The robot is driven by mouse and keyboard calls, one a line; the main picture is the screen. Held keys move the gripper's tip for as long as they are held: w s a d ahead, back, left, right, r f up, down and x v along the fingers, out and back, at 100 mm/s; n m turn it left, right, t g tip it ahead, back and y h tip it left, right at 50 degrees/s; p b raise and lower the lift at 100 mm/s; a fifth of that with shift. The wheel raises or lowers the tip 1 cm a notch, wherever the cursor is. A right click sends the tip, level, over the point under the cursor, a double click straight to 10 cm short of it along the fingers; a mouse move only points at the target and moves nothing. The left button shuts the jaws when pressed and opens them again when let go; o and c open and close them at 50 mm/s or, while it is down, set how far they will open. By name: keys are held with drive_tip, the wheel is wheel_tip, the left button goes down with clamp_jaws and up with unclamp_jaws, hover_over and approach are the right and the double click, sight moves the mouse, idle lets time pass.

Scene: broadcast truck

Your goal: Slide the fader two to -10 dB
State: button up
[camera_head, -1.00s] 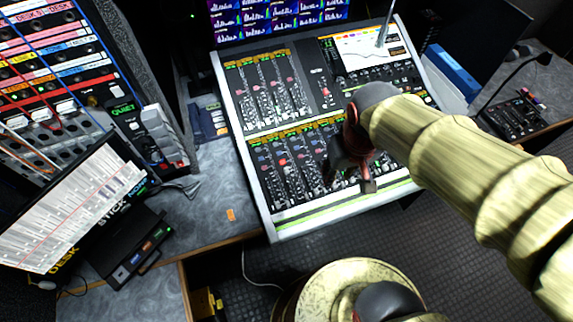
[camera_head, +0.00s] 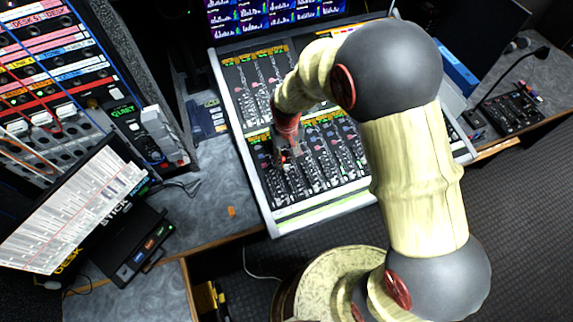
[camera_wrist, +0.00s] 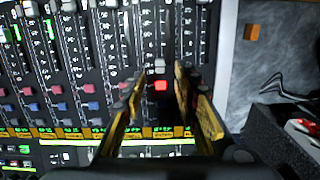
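The mixing console (camera_head: 262,195) carries a lower bank of fader strips with coloured caps. My gripper (camera_head: 287,155) is low over the left part of this bank in the head view. In the wrist view its two fingers (camera_wrist: 160,108) stand apart, with a bright red cap (camera_wrist: 161,85) between them. A small grey cap (camera_wrist: 160,65) lies in line with the red one. The red cap appears to be on a strip near the console's left edge; whether it is fader two cannot be read. Contact with either finger cannot be told. The dB marks are too blurred to read.
Neighbouring pink (camera_wrist: 119,86) and blue caps (camera_wrist: 88,105) sit close beside the fingers. A monitor (camera_head: 275,15) stands behind the console. A grey desk (camera_head: 215,185) with a small orange block (camera_head: 231,212) lies to its left. A patch rack stands further left.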

sight(287, 168)
wheel_tip(287, 168, down, 6)
drive_tip(key=shift+f+b, duration=0.1)
drive_tip(key=shift+b, duration=0.3)
drive_tip(key=shift+c, duration=1.1)
clamp_jaws()
